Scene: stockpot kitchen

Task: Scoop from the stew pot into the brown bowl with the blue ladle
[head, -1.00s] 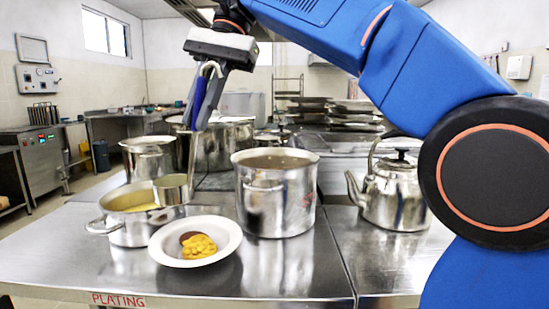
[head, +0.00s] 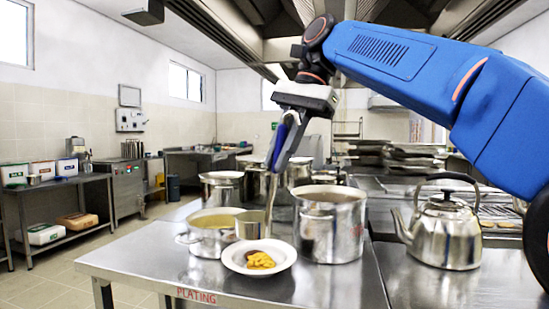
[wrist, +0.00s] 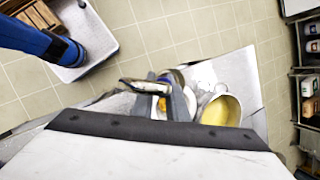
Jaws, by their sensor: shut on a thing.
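My gripper (head: 283,148) is shut on the blue handle of the ladle (head: 250,224), which hangs steeply with its steel cup low. In the head view the cup overlaps the low pot's right side and the back of a white dish (head: 231,262). I cannot tell whether it touches either. The dish holds yellow food with a small brown patch; I make out no brown bowl. The low two-handled pot (head: 195,240) holds a yellowish liquid. It also shows in the wrist view (wrist: 237,107), right of my fingers (wrist: 172,98). A tall pot (head: 330,230) stands right of the dish.
A kettle (head: 448,235) stands on the steel counter (head: 322,290) at the right. More pots (head: 222,190) stand behind the low pot. The counter's front strip, marked PLATING, is clear. A side shelf (head: 60,190) with boxes stands at the far left.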

